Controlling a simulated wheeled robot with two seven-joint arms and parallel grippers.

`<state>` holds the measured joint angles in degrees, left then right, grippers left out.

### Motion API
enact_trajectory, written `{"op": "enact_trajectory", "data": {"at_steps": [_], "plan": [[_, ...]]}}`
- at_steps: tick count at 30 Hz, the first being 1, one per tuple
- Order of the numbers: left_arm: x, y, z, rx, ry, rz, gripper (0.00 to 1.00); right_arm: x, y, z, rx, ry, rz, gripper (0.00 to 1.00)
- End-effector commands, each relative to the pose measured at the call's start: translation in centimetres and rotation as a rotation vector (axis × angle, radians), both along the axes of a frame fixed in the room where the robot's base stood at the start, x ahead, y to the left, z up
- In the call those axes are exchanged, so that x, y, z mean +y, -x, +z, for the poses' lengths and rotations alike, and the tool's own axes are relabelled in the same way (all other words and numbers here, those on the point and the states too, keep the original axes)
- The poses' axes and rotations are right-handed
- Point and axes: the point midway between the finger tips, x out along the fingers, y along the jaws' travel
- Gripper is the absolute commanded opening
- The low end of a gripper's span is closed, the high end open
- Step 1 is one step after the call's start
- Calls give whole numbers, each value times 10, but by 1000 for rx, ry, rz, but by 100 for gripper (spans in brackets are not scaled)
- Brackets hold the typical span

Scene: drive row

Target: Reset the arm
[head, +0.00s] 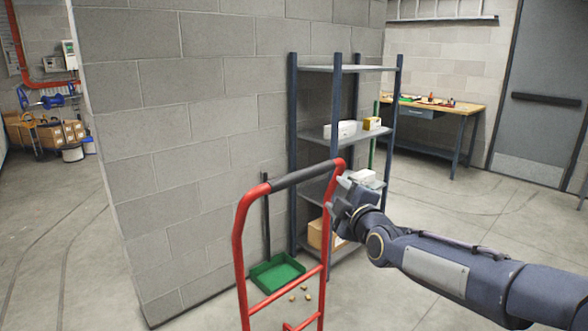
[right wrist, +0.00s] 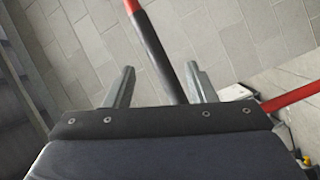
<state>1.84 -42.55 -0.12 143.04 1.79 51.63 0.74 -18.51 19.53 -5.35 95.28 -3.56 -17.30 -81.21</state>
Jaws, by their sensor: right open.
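My right arm comes in from the right in the head view. Its gripper (head: 340,193) is open beside the right upper bend of a red hand truck (head: 240,235). The truck stands upright and has a black grip (head: 307,174) on its top bar. In the right wrist view my two fingers (right wrist: 161,84) are apart, and the black grip (right wrist: 153,50) runs through the gap between them in the picture. Nothing is seen clamped, and I cannot tell how deep the bar lies or whether it touches. My left gripper is not in view.
A grey block wall (head: 180,130) stands close behind the truck. A shelf rack (head: 337,110) with boxes is behind my gripper. A green dustpan (head: 277,272) and several small brass-coloured pieces (head: 305,288) lie on the floor. A workbench (head: 455,110) stands at the back right; floor before it is clear.

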Motion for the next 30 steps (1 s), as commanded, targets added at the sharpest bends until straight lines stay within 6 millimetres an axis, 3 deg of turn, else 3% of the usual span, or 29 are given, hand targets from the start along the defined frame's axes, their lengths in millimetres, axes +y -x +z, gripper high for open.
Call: {"op": "enact_trajectory", "data": {"at_steps": [1,3,7,12,15,18,23,30], "plan": [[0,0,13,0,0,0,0,-27,26,10,98,-98,-22,50],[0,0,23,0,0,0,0,-52,66,2,266,-257,-54,50],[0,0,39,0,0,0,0,-86,151,-19,563,-547,-155,50],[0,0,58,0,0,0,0,-101,271,-58,911,-896,-363,50],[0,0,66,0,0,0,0,-99,329,-81,1063,-1056,-498,50],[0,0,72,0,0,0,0,-95,372,-100,1168,-1164,-614,50],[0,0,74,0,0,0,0,-89,404,-116,1248,-1249,-718,50],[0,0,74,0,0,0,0,-88,407,-119,1259,-1259,-732,50]]}}
